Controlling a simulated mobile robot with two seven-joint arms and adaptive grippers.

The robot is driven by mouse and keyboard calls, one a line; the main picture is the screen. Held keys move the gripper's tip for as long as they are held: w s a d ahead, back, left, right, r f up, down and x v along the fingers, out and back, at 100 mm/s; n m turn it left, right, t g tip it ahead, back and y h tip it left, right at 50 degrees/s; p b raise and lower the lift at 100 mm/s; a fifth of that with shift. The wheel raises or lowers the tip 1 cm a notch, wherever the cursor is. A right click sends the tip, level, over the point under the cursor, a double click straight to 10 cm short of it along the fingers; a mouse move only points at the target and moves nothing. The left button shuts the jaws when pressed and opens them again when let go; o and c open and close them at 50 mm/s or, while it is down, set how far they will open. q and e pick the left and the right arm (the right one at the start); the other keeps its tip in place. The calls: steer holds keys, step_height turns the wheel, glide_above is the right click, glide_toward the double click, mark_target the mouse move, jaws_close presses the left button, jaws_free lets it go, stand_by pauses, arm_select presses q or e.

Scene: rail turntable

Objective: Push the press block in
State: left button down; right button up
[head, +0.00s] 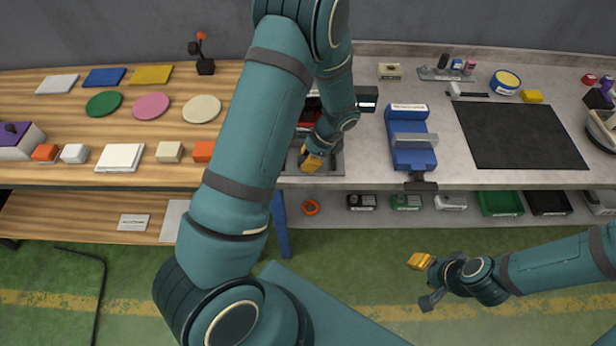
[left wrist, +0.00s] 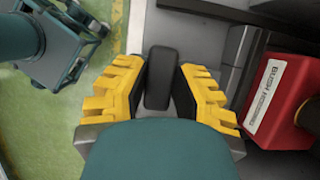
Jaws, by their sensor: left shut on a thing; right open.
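My left gripper (head: 312,160) is at the grey fixture (head: 335,160) on the bench, its yellow fingers pointing down. In the left wrist view my left gripper (left wrist: 160,100) has its fingers on both sides of a dark rounded bar (left wrist: 160,75) and is shut on it. A red block (left wrist: 285,100) with a white label stands to the right of the fingers. Red also shows beside my left arm in the head view (head: 309,118). I cannot tell which part is the press block; my arm hides much of the fixture. My right gripper (head: 427,279) is open and empty in front of the bench.
A blue vise-like device (head: 412,150) stands right of the fixture, with a black mat (head: 520,135) beyond it. Plates and small blocks lie on the wooden bench (head: 70,115) at left. Bins, including a green one (head: 500,203), sit on the lower shelf.

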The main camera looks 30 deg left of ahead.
arm_select(q)
steer(key=w+a, duration=0.1)
steer(key=w, duration=0.1)
steer(key=shift+w+a+f, duration=0.1)
steer(key=shift+w+a, duration=0.3)
steer(key=c, duration=0.8)
jaws_free()
steer(key=shift+w, duration=0.1)
steer(key=shift+o, duration=0.3)
steer(key=shift+a, duration=0.1)
steer(key=v, duration=1.2)
